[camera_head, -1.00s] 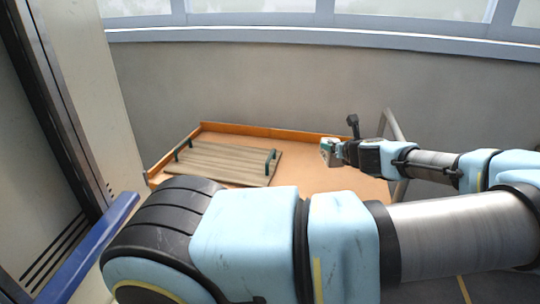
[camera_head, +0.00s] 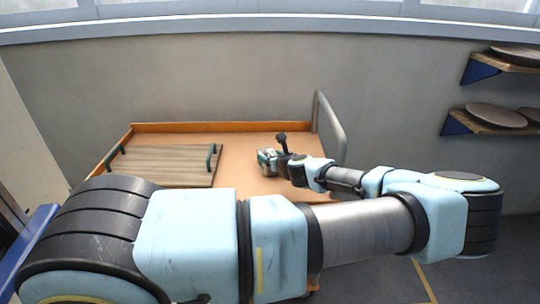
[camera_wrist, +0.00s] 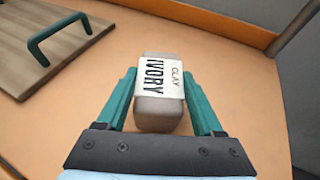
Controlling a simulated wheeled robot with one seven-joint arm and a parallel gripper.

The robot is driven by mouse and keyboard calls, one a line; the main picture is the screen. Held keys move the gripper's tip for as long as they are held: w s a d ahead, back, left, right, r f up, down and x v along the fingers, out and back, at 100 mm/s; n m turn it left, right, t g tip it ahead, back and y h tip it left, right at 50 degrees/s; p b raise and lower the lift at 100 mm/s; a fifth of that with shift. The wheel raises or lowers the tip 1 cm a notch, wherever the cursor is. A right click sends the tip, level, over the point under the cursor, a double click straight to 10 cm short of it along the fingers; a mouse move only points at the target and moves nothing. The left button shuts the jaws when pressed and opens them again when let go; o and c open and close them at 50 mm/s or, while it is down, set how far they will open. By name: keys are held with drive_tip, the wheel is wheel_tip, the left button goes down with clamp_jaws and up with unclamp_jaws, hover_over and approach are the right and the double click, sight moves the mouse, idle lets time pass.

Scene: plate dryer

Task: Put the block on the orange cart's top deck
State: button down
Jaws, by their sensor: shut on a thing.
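The block (camera_wrist: 160,112) is a grey-brown bar with a white band reading "IVORY CLAY". In the wrist view it sits between the two green fingers of my gripper (camera_wrist: 162,100), which are shut on it. The orange cart (camera_head: 245,170) has a flat top deck with a raised orange rim at the back. In the head view my gripper (camera_head: 266,160) is over the right part of this deck. I cannot tell whether the block touches the deck. My arm hides the cart's near side.
A wooden board with green handles (camera_head: 165,168) lies on the deck's left part. A grey metal handle (camera_head: 330,125) rises at the cart's right end. Shelves with dark plates (camera_head: 495,117) hang at the right wall. Bare deck lies between board and gripper.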

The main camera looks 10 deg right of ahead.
drive_tip(key=shift+f, duration=0.1)
drive_tip(key=shift+c, duration=0.2)
unclamp_jaws()
